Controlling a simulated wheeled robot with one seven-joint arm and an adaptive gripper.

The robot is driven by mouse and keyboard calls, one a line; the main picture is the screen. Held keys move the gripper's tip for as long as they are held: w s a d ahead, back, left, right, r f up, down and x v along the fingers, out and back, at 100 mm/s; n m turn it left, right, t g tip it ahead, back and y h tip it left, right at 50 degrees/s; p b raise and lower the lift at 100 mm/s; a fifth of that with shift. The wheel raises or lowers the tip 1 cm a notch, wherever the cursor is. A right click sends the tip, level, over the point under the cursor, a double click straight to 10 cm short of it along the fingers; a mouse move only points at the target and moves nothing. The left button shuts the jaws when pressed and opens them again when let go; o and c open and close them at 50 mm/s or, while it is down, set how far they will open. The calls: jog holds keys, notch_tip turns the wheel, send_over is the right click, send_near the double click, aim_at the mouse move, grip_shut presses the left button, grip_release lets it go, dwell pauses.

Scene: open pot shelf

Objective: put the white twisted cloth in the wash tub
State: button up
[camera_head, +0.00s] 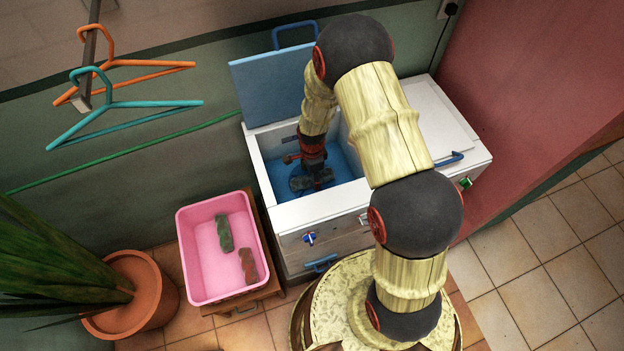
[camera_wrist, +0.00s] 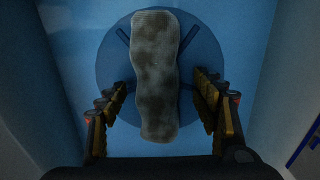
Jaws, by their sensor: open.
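The white twisted cloth (camera_wrist: 156,75) looks grey in the dim light. It lies lengthwise over the round blue disc at the bottom of the wash tub (camera_head: 262,170). My gripper (camera_head: 312,172) reaches down into the tub. In the wrist view my gripper (camera_wrist: 164,92) is open, with one finger on each side of the cloth and a gap to both. In the head view the cloth (camera_head: 299,184) is a small greyish shape, partly hidden by my gripper.
The tub's blue lid (camera_head: 268,88) stands open behind it. A closed white lid (camera_head: 420,120) is to the right. A pink basin (camera_head: 187,235) holds a green cloth (camera_head: 225,233) and a reddish cloth (camera_head: 248,266). A potted plant (camera_head: 135,300) and hangers (camera_head: 125,104) are left.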

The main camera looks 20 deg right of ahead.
notch_tip(320, 180, up, 10)
jog(key=p, duration=0.3)
notch_tip(320, 180, up, 12)
jog(key=n+t, duration=0.1)
jog(key=n, duration=0.2)
send_over(312, 179)
jog(key=s+r+n+t, duration=0.2)
jog(key=s+r+n, duration=0.25)
jog(key=r, duration=0.85)
jog(key=s+r+n+t, duration=0.2)
jog(key=s+r+n, duration=0.8)
jog(key=s+r, duration=0.4)
jog(key=s, duration=0.3)
jog(key=shift+s+a+r+t, duration=0.2)
jog(key=shift+a+t, duration=0.05)
jog(key=shift+t, duration=0.05)
jog(key=shift+n, duration=0.25)
jog(key=shift+c, duration=0.8)
